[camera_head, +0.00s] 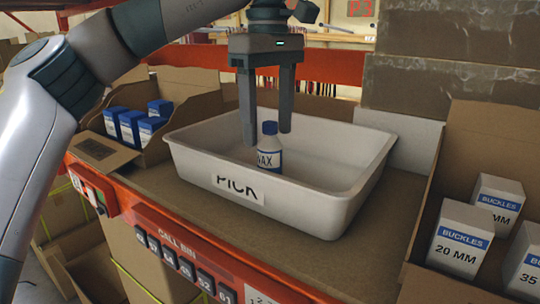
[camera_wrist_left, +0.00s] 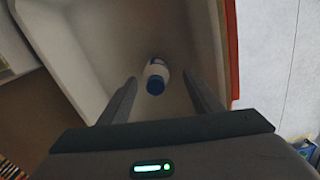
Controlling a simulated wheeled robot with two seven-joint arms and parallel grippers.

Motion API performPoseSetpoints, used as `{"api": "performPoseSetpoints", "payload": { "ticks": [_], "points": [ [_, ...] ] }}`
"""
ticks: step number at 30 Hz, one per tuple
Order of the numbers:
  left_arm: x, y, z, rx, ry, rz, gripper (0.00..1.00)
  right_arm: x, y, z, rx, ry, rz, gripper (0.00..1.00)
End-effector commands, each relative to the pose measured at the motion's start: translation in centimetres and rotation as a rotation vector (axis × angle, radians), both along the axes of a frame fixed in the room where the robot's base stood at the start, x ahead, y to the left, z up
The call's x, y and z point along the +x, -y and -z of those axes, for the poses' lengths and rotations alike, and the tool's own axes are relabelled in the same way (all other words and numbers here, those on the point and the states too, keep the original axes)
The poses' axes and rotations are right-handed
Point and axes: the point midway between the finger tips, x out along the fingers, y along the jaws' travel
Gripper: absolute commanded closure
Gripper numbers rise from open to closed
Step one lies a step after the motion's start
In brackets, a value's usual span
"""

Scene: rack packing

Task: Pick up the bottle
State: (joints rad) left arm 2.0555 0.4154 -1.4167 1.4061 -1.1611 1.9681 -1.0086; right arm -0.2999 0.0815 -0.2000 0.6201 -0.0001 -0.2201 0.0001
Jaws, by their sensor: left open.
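The bottle (camera_head: 269,155) is white with a blue cap and a label reading "WAX". It stands upright in the white tray (camera_head: 300,222) marked "PICK". My left gripper (camera_head: 267,140) points down over the tray, open, with its fingers apart around the level of the bottle's cap. The left finger hangs just left of the bottle and the other finger is to its right. In the left wrist view the bottle (camera_wrist_left: 156,77) shows cap towards the camera, beyond and between the two fingers (camera_wrist_left: 163,95). The fingers do not appear to press on it. My right gripper is not in view.
The tray's walls surround the bottle. An open cardboard box (camera_head: 158,150) with several blue-and-white cartons (camera_head: 131,126) is at the left. Another box (camera_head: 420,285) with white "BUCKLES" cartons (camera_head: 461,238) is at the right. An orange shelf edge (camera_head: 190,240) runs along the front.

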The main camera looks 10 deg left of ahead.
Motion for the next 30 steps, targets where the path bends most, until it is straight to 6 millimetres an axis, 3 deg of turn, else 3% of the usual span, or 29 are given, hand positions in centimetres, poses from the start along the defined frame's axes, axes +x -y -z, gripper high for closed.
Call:
{"api": "performPoseSetpoints", "payload": {
  "ticks": [16, 23, 30],
  "points": [
    [0.2, 0.0, 0.9, 0.001, -0.002, 0.000, 0.41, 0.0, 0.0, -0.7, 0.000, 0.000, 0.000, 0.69],
    [0.8, 0.0, 3.2, 0.002, -0.003, 0.000, 0.41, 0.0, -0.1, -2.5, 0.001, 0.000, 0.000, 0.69],
    [0.8, 0.1, 5.4, -0.001, -0.001, -0.001, 0.41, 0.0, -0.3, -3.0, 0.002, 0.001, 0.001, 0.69]
  ]
}}
